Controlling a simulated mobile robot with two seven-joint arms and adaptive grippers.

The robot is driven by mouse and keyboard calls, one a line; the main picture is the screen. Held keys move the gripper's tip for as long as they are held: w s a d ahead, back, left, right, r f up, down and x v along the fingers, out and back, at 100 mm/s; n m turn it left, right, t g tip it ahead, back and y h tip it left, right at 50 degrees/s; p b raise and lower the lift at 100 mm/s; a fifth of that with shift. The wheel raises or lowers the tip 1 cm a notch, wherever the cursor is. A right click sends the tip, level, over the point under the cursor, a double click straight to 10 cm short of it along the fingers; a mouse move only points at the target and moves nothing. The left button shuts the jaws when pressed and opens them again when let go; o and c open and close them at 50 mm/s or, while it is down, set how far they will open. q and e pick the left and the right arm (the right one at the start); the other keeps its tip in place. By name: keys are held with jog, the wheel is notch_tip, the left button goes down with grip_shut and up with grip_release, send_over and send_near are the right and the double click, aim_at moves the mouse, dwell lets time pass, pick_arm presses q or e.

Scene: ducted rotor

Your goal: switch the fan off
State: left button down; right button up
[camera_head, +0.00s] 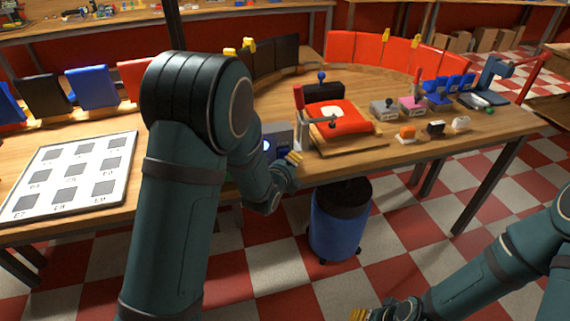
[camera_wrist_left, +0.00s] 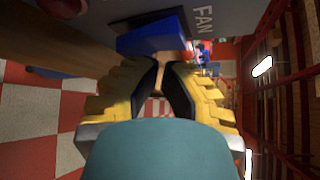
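The grey fan box (camera_head: 279,132) stands at the table's front edge, partly hidden behind my left arm. A small bright spot shows on its front, beside a blue part (camera_head: 283,150). In the left wrist view its panel (camera_wrist_left: 225,14) reads "FAN", and a blue block, apparently the switch (camera_wrist_left: 150,36), sticks out near the fingertips. My left gripper (camera_head: 293,158) is just in front of the box. In the wrist view its yellow fingers (camera_wrist_left: 160,68) have a narrow gap with nothing between them; contact with the block cannot be told. My right gripper (camera_head: 372,313) is low at the bottom edge, partly cut off.
A red cushion-like piece (camera_head: 338,118) on a board (camera_head: 350,144) lies right of the box, with small blocks and devices further right. A white panel with grey squares (camera_head: 72,174) lies left. A blue bin (camera_head: 340,222) stands below the table edge. Floor in front is free.

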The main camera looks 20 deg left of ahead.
pick_arm(q)
jog(key=shift+w+a+f, duration=0.1)
jog(key=shift+w+a, duration=0.1)
jog(key=shift+w, duration=0.05)
dwell(0.3)
jog(key=shift+w+a, duration=0.15)
jog(key=shift+a, duration=0.15)
dwell(0.8)
jog(key=shift+d, duration=0.15)
jog(key=shift+s+d+r, duration=0.2)
jog(key=shift+s, duration=0.2)
jog(key=shift+s+d+r, duration=0.15)
jog(key=shift+s+r, duration=0.05)
jog(key=shift+s, duration=0.15)
jog(key=shift+d, duration=0.1)
jog(key=shift+s+d+r+p, duration=0.25)
jog(key=shift+s+d+r, duration=0.15)
jog(key=shift+s, duration=0.25)
jog(key=shift+s+d+r+p, duration=0.25)
jog(key=shift+s+d, duration=0.2)
jog(key=shift+s, duration=0.2)
jog(key=shift+s+d+r+p, duration=0.25)
jog(key=shift+s+d+r, duration=0.15)
jog(key=shift+s, duration=0.25)
jog(key=shift+f, duration=0.15)
